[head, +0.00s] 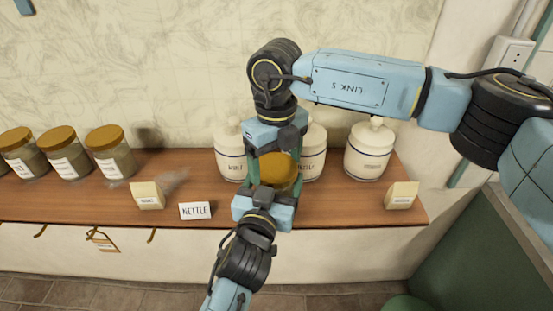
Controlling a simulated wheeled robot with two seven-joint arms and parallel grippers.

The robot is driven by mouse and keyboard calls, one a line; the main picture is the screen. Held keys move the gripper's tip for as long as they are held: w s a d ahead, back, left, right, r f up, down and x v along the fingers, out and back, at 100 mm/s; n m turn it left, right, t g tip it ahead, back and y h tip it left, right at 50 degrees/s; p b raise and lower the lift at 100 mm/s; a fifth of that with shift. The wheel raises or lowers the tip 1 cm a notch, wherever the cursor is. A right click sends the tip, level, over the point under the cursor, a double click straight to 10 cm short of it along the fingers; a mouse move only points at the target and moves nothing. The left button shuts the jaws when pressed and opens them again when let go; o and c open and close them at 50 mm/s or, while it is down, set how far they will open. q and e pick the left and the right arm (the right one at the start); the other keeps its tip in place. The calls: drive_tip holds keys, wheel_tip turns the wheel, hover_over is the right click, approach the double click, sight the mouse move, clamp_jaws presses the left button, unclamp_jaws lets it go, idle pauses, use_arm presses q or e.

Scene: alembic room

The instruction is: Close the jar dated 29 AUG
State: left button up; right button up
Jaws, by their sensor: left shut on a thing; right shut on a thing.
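A glass jar (279,184) with a golden-brown lid (279,164) stands near the middle of the wooden shelf, between my two grippers. My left gripper (273,188) comes from the front, low, and is shut on the jar's body. My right gripper (272,156) reaches down from above and behind and is shut on the lid. The lid is at the jar's top; I cannot tell whether it is fully seated. The grippers hide much of the jar, and no 29 AUG date can be read.
White canisters stand behind the held jar, one (369,149) clear to the right. A NETTLE card (195,210) and small cream packets (147,195) (401,195) sit near the front edge.

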drive_tip(key=m, duration=0.7)
drive_tip(key=shift+a, duration=0.1)
drive_tip(key=m, duration=0.6)
drive_tip(key=shift+a, duration=0.1)
drive_tip(key=m, duration=0.3)
drive_tip(key=shift+m, duration=0.3)
drive_tip(key=m, duration=0.3)
drive_tip(key=shift+m, duration=0.3)
drive_tip(key=m, duration=0.6)
drive_tip(key=shift+w+m, duration=0.15)
drive_tip(key=shift+m, duration=0.15)
drive_tip(key=o, duration=0.9)
drive_tip(key=shift+a, duration=0.1)
drive_tip(key=shift+s, duration=0.2)
